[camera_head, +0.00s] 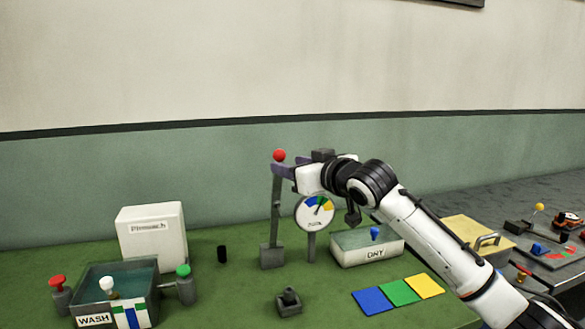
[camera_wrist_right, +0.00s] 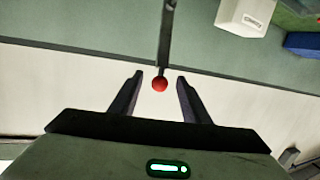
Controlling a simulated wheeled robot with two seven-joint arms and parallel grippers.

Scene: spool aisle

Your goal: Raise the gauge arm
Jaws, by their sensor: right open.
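The gauge arm (camera_head: 276,205) is a grey bar standing nearly upright on a grey base block (camera_head: 272,256), with a red ball (camera_head: 279,155) at its top. A round gauge dial (camera_head: 315,212) with coloured sectors stands just right of it. My right gripper (camera_head: 281,169) is open at the top of the bar, close to the ball. In the right wrist view, the red ball (camera_wrist_right: 160,85) shows between the two dark fingers with a gap on each side. No contact is visible. My left gripper is not in view.
A white DRY box (camera_head: 365,249) with a blue knob stands right of the gauge. Blue, green and yellow squares (camera_head: 399,292) lie in front. A WASH basin (camera_head: 94,320) and a white box (camera_head: 152,238) stand at left. A small dark block (camera_head: 289,302) sits in front.

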